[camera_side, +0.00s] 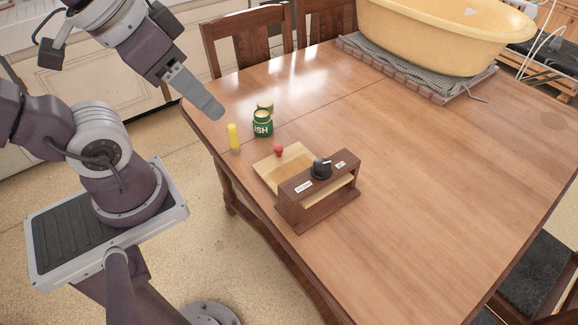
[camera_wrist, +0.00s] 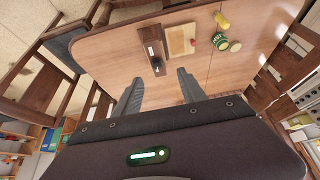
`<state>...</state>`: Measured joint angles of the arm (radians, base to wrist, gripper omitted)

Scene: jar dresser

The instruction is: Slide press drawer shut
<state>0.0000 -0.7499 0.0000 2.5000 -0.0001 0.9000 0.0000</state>
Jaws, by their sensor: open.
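The press (camera_side: 320,192) is a small dark wood box with a black knob (camera_side: 321,168) and white labels on its top. Its light wood drawer (camera_side: 272,170) sticks out of the side facing the green jar, with a red ball knob (camera_side: 279,151) at its outer end. In the wrist view the press (camera_wrist: 151,47) and the drawer (camera_wrist: 180,40) lie beyond my fingers. My gripper (camera_side: 212,112) is raised above the table's near left corner, apart from the drawer. In the wrist view my gripper (camera_wrist: 158,85) has its two fingers spread with nothing between them.
A green jar (camera_side: 262,124) stands beyond the red knob, with a lid (camera_side: 265,105) behind it. A yellow bottle (camera_side: 234,138) stands near the table edge. A yellow tub (camera_side: 440,35) rests on a striped cloth (camera_side: 400,72) at the back. The table's right side is clear.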

